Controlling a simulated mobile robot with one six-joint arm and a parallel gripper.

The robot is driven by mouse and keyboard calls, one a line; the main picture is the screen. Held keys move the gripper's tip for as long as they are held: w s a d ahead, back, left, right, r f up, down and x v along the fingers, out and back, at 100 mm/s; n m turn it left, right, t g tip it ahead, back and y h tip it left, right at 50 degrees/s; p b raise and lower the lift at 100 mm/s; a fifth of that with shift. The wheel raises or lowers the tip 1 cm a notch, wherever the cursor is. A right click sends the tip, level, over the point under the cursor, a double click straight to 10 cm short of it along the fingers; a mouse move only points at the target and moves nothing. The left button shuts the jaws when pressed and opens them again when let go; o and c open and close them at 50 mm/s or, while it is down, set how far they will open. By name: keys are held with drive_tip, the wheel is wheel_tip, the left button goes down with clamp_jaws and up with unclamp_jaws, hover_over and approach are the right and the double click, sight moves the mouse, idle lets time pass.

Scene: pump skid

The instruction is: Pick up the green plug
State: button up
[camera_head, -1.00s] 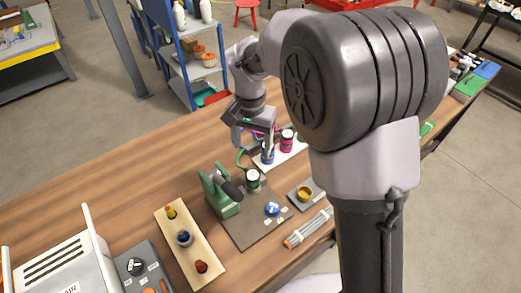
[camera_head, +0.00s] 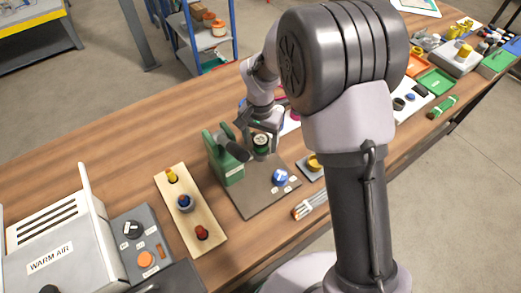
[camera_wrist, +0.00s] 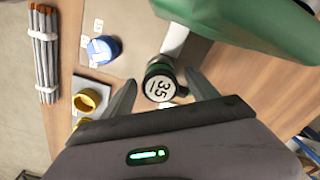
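The green plug (camera_head: 261,141) has a dark body with a green band and a white top. My gripper (camera_wrist: 161,88) is open, with one finger on each side of the plug and gaps visible between. In the head view my gripper (camera_head: 262,125) is right at the plug; its fingertips are partly hidden.
A blue round part (camera_head: 280,177) lies on the plate, and a yellow part (camera_head: 314,161) sits on a small grey block. A pale board (camera_head: 205,225) holds yellow, blue and red plugs. The green fixture arm (camera_wrist: 260,25) is close to my gripper.

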clamp_jaws()
wheel_tip(320, 180, up, 10)
drive_tip(key=p, duration=0.4)
